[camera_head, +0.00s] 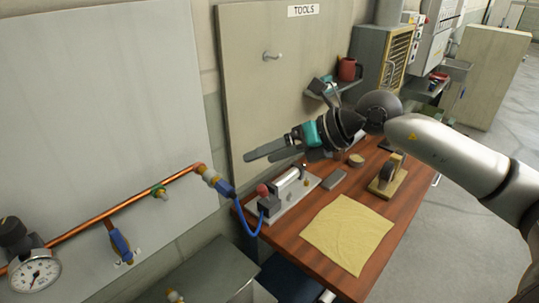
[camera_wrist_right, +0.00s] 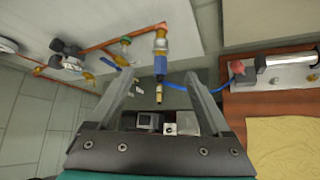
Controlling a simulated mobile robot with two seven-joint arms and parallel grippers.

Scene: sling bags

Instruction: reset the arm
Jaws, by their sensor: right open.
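My right gripper (camera_head: 262,154) reaches in from the right in the head view, its two grey fingers pointing left in front of the tool board. It is open, with nothing between the fingers. In the right wrist view the gripper (camera_wrist_right: 155,76) shows its fingers spread wide; a blue-and-brass coupling (camera_wrist_right: 160,60) shows beyond the gap, apart from the fingers. My left gripper is not in view.
A wooden bench (camera_head: 394,215) below the right arm holds a yellow cloth (camera_head: 348,233), a metal cylinder on a plate (camera_head: 290,190) and a wooden block (camera_head: 388,184). A copper pipe (camera_head: 125,204) with a gauge (camera_head: 35,272) runs along the left wall. Floor at right is clear.

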